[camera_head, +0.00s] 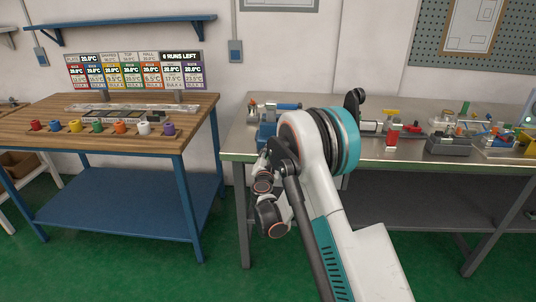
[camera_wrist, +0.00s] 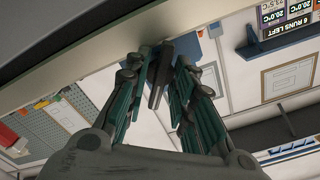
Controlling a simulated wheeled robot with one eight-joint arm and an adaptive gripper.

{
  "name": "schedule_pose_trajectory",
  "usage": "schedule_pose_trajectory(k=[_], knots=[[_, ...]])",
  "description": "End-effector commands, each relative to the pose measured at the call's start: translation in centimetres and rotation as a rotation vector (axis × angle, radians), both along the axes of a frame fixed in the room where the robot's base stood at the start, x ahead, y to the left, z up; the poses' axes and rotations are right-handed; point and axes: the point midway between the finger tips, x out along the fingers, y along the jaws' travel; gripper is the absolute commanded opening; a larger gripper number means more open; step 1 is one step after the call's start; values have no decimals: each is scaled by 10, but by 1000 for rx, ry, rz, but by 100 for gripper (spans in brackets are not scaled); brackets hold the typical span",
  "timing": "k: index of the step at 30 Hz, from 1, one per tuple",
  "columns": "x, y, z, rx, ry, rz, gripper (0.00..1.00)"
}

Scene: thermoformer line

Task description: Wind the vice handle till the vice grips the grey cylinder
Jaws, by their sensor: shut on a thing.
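In the wrist view my gripper (camera_wrist: 158,66) has its dark green fingers closed from both sides on a dark bar, which looks like the vice handle (camera_wrist: 158,82). The bar lies between the fingertips, close under the grey underside of a surface. In the head view a blue body, apparently the vice (camera_head: 266,134), stands at the left end of the steel bench, partly hidden by my arm. I cannot make out the grey cylinder or the gap between the vice jaws for certain.
The steel bench (camera_head: 237,142) carries small fixtures to the right, including a red block (camera_head: 392,138) and a grey block (camera_head: 449,145). A wooden bench (camera_head: 150,142) with several coloured pieces stands left. A floor gap separates the benches.

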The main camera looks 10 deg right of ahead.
Motion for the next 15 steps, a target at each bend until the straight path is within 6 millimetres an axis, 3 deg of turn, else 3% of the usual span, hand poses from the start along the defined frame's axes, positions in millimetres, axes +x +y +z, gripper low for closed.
schedule_pose_trajectory(k=[6,15], knots=[[-1,0,-1,216,-70,0,0],[-1,0,-1,253,-82,0,0]])
